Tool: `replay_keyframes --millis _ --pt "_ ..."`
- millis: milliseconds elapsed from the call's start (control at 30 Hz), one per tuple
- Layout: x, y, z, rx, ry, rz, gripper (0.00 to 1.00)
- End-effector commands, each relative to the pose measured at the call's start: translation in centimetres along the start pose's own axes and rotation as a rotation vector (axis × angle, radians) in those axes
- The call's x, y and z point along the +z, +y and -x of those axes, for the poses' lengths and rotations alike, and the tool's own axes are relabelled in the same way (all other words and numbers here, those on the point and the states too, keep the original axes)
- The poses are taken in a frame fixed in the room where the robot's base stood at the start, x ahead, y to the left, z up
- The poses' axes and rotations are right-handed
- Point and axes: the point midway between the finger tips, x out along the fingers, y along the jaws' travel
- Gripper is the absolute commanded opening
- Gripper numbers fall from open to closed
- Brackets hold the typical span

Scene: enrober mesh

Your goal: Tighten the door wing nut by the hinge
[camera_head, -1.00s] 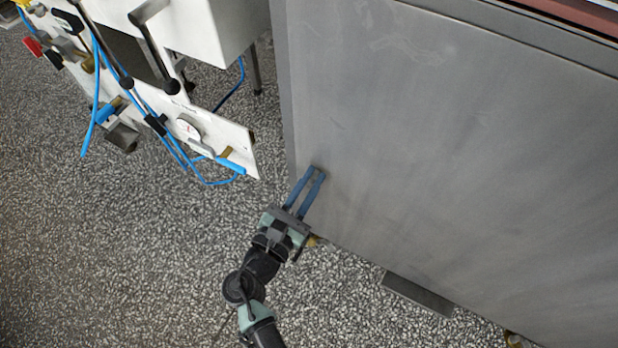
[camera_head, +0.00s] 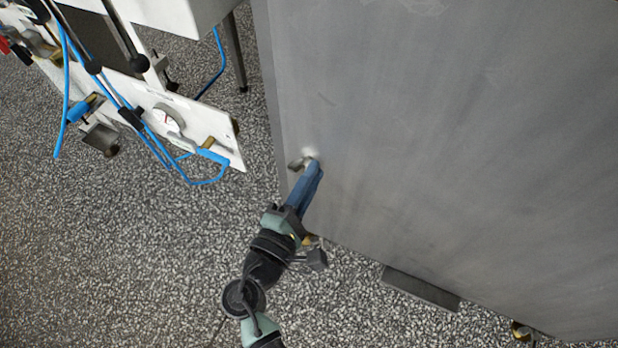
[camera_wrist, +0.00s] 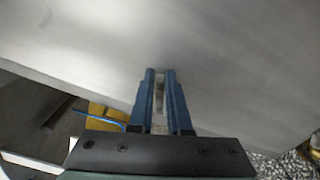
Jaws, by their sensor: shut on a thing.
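The grey metal door panel (camera_head: 440,150) fills the right of the head view. The wing nut (camera_head: 296,164) is a small metal piece low near the panel's left edge; one wing shows left of my fingertips, and the rest is hidden behind them. My gripper (camera_head: 314,166) reaches up to it with its blue fingers, seen nearly edge-on. In the wrist view the two fingers (camera_wrist: 161,76) are close together, with a narrow light strip of something between their tips. They are shut on the wing nut. The hinge cannot be made out.
A white machine panel (camera_head: 170,115) with blue hoses, a gauge and black-knobbed levers stands at the left. A grey bar (camera_head: 420,288) and a brass-coloured foot (camera_head: 520,330) lie under the door panel's lower edge. Speckled floor is clear below and left.

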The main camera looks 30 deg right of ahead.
Motion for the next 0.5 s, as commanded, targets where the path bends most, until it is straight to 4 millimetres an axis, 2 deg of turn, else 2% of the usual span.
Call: replay_keyframes --millis 33,500 --pt "0.05 -1.18 0.03 -0.011 -0.004 -0.037 0.00" --pt "-0.10 -1.78 0.05 -0.013 -0.004 -0.308 0.00"
